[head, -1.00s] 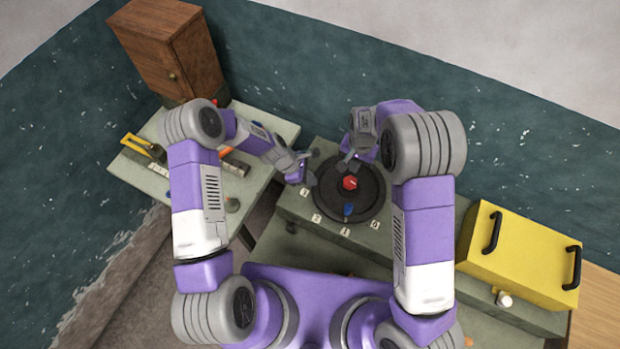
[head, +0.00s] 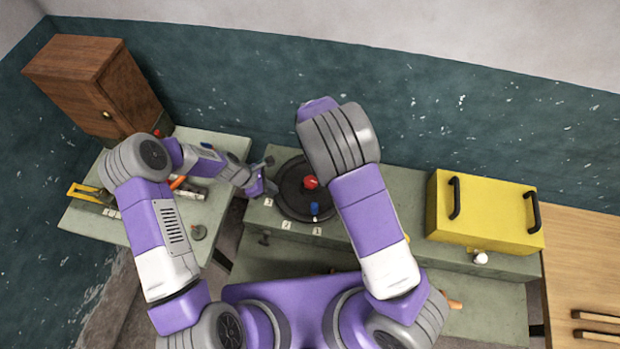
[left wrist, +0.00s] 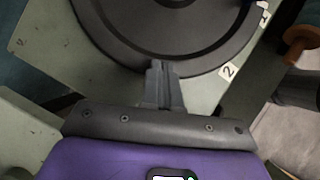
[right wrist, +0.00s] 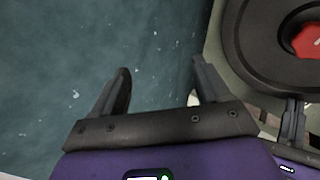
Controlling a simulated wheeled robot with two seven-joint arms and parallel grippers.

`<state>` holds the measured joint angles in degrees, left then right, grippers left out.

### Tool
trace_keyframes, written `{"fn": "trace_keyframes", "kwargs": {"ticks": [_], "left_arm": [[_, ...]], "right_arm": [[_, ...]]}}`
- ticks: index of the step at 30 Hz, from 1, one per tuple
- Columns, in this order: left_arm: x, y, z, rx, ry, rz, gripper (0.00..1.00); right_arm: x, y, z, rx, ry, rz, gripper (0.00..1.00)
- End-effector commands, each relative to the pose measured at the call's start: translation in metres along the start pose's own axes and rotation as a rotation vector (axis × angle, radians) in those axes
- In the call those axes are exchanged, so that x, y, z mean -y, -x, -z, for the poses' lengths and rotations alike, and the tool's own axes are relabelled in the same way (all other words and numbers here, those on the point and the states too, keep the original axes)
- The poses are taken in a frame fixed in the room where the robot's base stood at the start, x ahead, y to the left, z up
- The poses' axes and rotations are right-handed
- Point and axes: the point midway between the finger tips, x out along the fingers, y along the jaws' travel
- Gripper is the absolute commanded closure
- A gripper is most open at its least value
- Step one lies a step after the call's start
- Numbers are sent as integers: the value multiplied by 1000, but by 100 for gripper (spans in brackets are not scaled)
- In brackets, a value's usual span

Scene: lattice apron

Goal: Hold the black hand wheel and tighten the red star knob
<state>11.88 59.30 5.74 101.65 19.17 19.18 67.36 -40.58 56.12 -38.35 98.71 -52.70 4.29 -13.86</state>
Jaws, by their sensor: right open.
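The black hand wheel (head: 288,200) lies flat on the grey-green bench; it fills the top of the left wrist view (left wrist: 150,25) and the right of the right wrist view (right wrist: 262,52). The red star knob (head: 311,182) sits at its centre and is cut by the edge of the right wrist view (right wrist: 308,42). My left gripper (left wrist: 161,66) has its fingers close together at the wheel's rim; the grip itself is partly hidden. My right gripper (right wrist: 160,78) is open and empty, to one side of the wheel. In the head view my arm hides it.
A blue marker (head: 315,208) is at the wheel's near side, by numbered labels (head: 286,226). A yellow box (head: 490,212) with black handles stands right on the bench. A brown cabinet (head: 95,85) and small tools stand at left. The green wall (right wrist: 50,70) is behind.

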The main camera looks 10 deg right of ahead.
Motion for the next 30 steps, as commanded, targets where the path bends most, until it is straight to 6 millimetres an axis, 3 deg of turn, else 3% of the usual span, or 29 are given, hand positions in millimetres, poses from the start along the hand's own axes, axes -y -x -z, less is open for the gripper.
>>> {"fn": "trace_keyframes", "kwargs": {"ticks": [7,15,24,30], "left_arm": [[4,-3,3,-3,2,11,100],[5,-4,4,-3,2,12,100],[6,-4,4,-4,2,13,100],[6,-4,4,-4,3,13,100]], "right_arm": [[-5,6,39,-174,801,-89,24],[34,21,60,-392,1664,-99,24],[91,47,32,-729,2457,9,24],[108,61,9,-905,2706,84,24]]}}
